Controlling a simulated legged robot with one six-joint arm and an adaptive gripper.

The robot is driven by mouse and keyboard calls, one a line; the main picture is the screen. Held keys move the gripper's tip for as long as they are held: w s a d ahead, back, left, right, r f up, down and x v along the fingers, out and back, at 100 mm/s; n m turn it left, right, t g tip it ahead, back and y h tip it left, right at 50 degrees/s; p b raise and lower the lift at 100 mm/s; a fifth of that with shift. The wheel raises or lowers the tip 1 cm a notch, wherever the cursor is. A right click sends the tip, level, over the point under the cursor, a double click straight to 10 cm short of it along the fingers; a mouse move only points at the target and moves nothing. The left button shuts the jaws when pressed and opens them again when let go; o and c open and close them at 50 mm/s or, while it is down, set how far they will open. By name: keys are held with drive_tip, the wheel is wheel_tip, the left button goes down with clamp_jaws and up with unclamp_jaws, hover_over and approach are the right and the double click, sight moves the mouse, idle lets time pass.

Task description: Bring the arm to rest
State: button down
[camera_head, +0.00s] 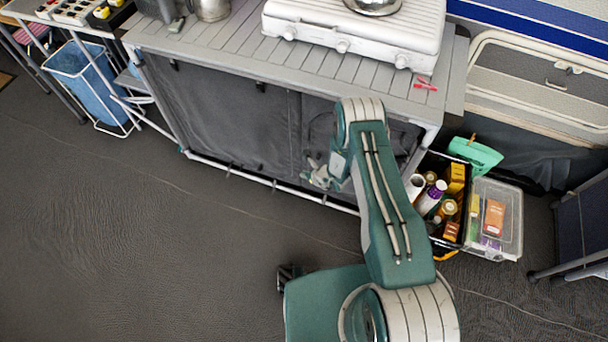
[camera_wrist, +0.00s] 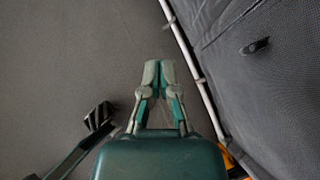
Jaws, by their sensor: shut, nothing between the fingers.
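My arm rises from my green and white base in the head view and bends at a raised elbow in front of the grey cabinet. My gripper (camera_head: 318,178) shows partly in the head view, beyond the arm's links, in front of the cabinet's dark fabric front. In the wrist view my gripper (camera_wrist: 158,68) points away over the dark floor. Its two fingers are together and hold nothing.
The cabinet (camera_head: 225,50) carries a white stove (camera_head: 360,35). A black crate of bottles and jars (camera_head: 425,163) and a clear box (camera_head: 507,210) stand right of my arm. A metal rail (camera_wrist: 196,75) runs close beside my gripper. Floor (camera_head: 120,230) at left is clear.

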drive_tip(key=shift+s+d+r, duration=0.3)
drive_tip(key=shift+s+r, duration=0.15)
drive_tip(key=shift+r, duration=0.05)
drive_tip(key=w+a+r+n+y, duration=0.1)
drive_tip(key=r+n, duration=0.2)
drive_tip(key=r, duration=0.7)
drive_tip(key=w+a+r+n+g+y, duration=0.1)
drive_tip(key=a+r+n, duration=0.15)
drive_tip(key=r, duration=0.65)
drive_tip(key=w+a+r+n+y, duration=0.1)
drive_tip(key=r+n, duration=0.3)
drive_tip(key=r, duration=0.6)
drive_tip(key=s+d+r+n+g, duration=0.1)
drive_tip(key=s+r+n, duration=0.35)
drive_tip(key=r, duration=0.35)
drive_tip(key=s+d+r+n+g, duration=0.1)
drive_tip(key=s+r+n, duration=0.35)
drive_tip(key=r, duration=0.45)
drive_tip(key=s+d+r+n+t+h, duration=0.1)
drive_tip(key=s+d+r+n+h, duration=0.3)
drive_tip(key=s, duration=0.7)
drive_tip(key=s+d+r+n+t+h, duration=0.1)
drive_tip(key=s+d+r+n+h, duration=0.3)
drive_tip(key=s+d+r, duration=0.4)
drive_tip(key=shift+s+d+r+n+h, duration=0.3)
drive_tip(key=shift+s+d+h, duration=0.5)
drive_tip(key=shift+s, duration=1.25)
drive_tip(key=shift+d+f, duration=0.1)
drive_tip(key=shift+d, duration=0.05)
